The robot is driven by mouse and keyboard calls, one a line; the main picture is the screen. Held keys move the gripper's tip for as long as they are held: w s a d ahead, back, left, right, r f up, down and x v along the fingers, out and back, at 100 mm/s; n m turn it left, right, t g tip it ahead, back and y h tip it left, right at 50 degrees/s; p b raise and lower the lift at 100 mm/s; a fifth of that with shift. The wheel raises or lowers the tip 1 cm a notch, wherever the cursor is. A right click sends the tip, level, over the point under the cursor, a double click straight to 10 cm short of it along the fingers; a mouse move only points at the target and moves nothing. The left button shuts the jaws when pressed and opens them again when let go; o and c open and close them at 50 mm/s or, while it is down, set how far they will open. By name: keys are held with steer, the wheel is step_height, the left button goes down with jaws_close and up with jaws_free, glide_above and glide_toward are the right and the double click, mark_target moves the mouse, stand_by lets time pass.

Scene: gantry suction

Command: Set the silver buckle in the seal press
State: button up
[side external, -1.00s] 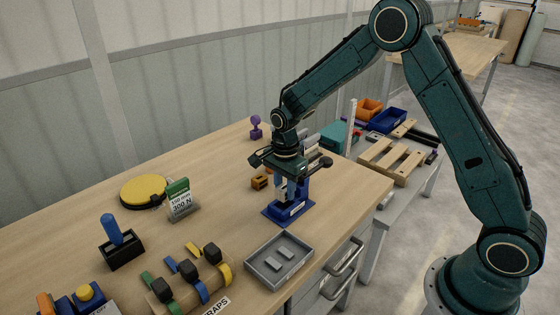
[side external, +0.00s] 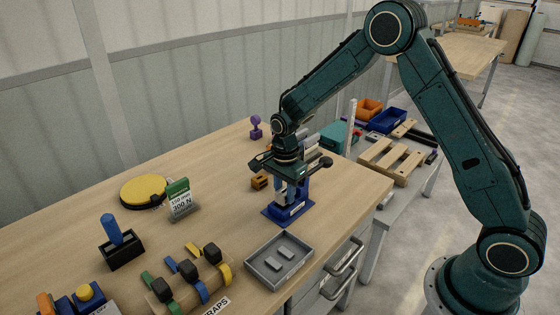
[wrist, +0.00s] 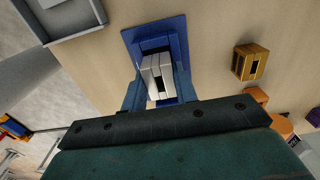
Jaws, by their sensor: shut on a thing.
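The silver buckle (wrist: 148,76), pale with a dark slot, is between the fingers of my gripper (wrist: 158,90) in the wrist view. My gripper is shut on it, over the blue seal press (wrist: 180,32). In the side view my gripper (side external: 291,188) points down at the seal press (side external: 272,213), which stands near the bench's front edge. The buckle lies within the press outline in the wrist view, but whether it touches the seat is unclear. In the side view, the fingers and press hide it.
A grey tray (side external: 254,262) with small grey pieces sits in front of the press. A brass-coloured slotted block (side external: 259,181) stands just behind it and shows in the wrist view (wrist: 250,62). A sign (side external: 180,202), a yellow disc (side external: 142,190) and a strap rack (side external: 160,300) are to the left.

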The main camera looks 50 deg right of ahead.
steer(key=shift+f, duration=0.75)
steer(key=o, duration=1.1)
steer(key=shift+c, duration=0.2)
step_height(320, 180, up, 14)
stand_by(0.5)
